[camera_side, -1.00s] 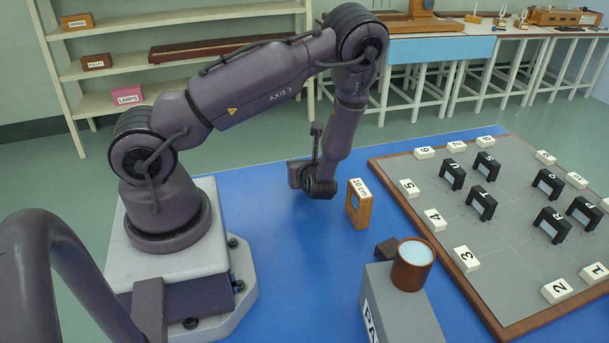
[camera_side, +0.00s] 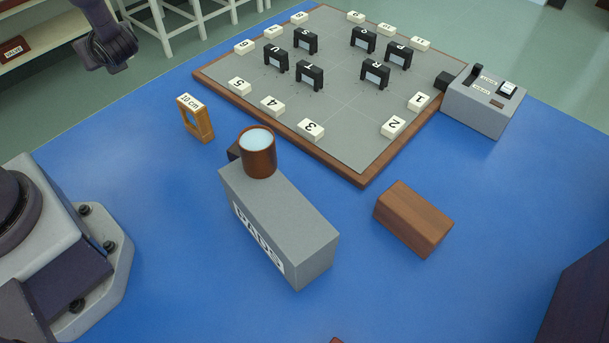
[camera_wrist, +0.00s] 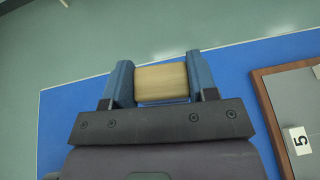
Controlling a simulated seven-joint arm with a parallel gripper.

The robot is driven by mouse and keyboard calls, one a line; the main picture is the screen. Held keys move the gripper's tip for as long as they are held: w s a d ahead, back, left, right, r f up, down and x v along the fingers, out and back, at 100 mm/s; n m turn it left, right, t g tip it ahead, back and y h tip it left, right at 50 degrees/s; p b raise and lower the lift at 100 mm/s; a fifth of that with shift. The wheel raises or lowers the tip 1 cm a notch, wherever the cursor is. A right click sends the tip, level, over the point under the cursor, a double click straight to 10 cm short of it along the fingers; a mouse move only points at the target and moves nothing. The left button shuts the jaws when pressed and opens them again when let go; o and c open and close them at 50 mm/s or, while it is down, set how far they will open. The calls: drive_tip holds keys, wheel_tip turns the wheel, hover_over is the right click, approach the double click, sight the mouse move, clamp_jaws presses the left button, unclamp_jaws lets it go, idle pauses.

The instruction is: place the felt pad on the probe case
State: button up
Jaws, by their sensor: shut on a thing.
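In the wrist view, my gripper (camera_wrist: 159,72) is shut on a tan piece (camera_wrist: 161,84) with a faintly streaked face, held between its two blue fingers. It may be the felt pad; I cannot tell for sure. In the side view only a dark part of my arm's end shows at the top left, and the held piece is not visible there. A brown wooden box (camera_side: 411,221) lies on the blue surface at the right, bare on top. It may be the probe case, but no label shows on it.
A grey box (camera_side: 282,222) with a partly readable label bears a brown cylinder (camera_side: 259,158) with a pale top. A wooden "10 cm" frame (camera_side: 196,118) stands near the grey board (camera_side: 345,130), which carries black holders and numbered blocks. A grey switch box (camera_side: 482,107) stands at the board's right.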

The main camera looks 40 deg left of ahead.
wheel_tip(320, 180, up, 7)
drive_tip(key=w+d+m+t+h, duration=0.2)
drive_tip(key=w+d+m+t, duration=0.3)
drive_tip(key=d, duration=0.7)
drive_tip(key=w+d+m+t+h, duration=0.2)
drive_tip(key=w+d+m+t, duration=0.2)
drive_tip(key=w+d, duration=0.6)
drive_tip(key=s+d+m+t+h, duration=0.1)
drive_tip(key=s+d+m+h, duration=0.2)
drive_tip(key=d, duration=0.7)
drive_tip(key=s+d+m+t+h, duration=0.1)
drive_tip(key=s+d+m+h, duration=0.15)
drive_tip(key=d, duration=0.75)
drive_tip(key=s+d+m+t+h, duration=0.1)
drive_tip(key=s+d+m+h, duration=0.25)
drive_tip(key=d, duration=0.65)
drive_tip(key=n, duration=0.1)
hover_over(416, 209)
drive_tip(key=f, duration=1.4)
drive_tip(key=shift+s+a, duration=0.2)
drive_tip(key=shift+s, duration=0.1)
drive_tip(key=shift+w+d+f, duration=0.1)
drive_tip(key=shift+f, duration=0.1)
drive_tip(key=shift+w+d+f, duration=0.1)
drive_tip(key=shift+w+f, duration=0.05)
drive_tip(key=shift+f, duration=0.75)
drive_tip(key=shift+w+d+f, duration=0.1)
drive_tip(key=shift+f, duration=0.8)
drive_tip(key=shift+f, duration=0.1)
